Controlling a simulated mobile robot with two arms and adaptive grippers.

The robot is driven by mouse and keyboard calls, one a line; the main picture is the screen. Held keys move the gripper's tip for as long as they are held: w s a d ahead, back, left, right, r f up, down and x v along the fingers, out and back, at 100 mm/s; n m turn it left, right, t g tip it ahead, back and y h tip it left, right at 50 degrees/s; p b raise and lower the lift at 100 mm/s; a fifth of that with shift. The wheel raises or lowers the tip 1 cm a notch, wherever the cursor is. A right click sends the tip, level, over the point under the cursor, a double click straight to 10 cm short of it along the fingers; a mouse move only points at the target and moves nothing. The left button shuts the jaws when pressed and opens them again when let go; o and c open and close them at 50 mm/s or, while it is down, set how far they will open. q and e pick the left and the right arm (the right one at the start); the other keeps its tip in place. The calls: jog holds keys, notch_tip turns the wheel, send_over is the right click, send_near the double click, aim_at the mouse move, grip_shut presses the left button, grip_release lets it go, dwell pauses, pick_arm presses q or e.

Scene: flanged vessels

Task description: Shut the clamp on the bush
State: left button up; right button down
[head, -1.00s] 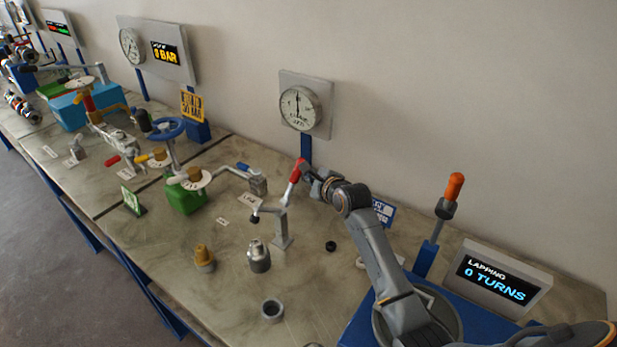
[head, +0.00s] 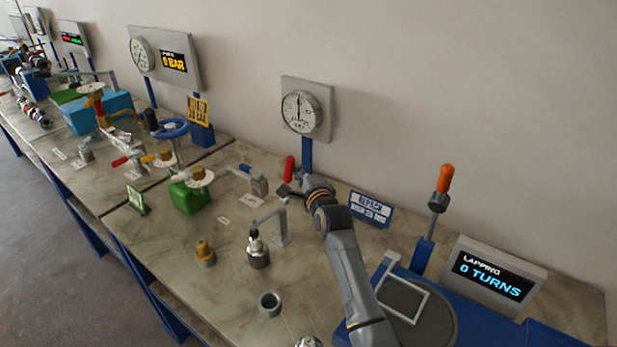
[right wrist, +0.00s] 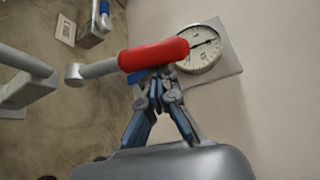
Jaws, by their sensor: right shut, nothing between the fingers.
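In the head view the clamp is a grey post (head: 281,232) with a side arm (head: 266,216) and a red handle (head: 290,168). The arm's dark tip (head: 253,238) is down over the silver bush (head: 258,260) and appears to meet its top. My right gripper (head: 284,190) is shut and empty, close to the red handle. In the right wrist view the red handle (right wrist: 153,54) crosses just in front of the shut fingers (right wrist: 155,90); whether they touch it cannot be told. My left gripper is not in view.
A brass fitting (head: 205,252) and a grey ring (head: 269,303) stand nearby on the bench. A dial gauge (head: 300,112) is behind the clamp. A blue sign (head: 371,209) and the lapping station (head: 492,276) are at right. Bench left of the bush is fairly clear.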

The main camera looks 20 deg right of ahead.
jog(key=shift+s+a+r+n+t+b, duration=0.1)
jog(key=shift+s+a+n+t+b, duration=0.25)
jog(key=shift+a+n, duration=0.2)
jog(key=shift+s+a+r+n+t+b, duration=0.1)
jog(key=shift+s+a+n+t+b, duration=0.1)
jog(key=shift+a+n+t+b, duration=0.25)
jog(key=shift+a, duration=0.1)
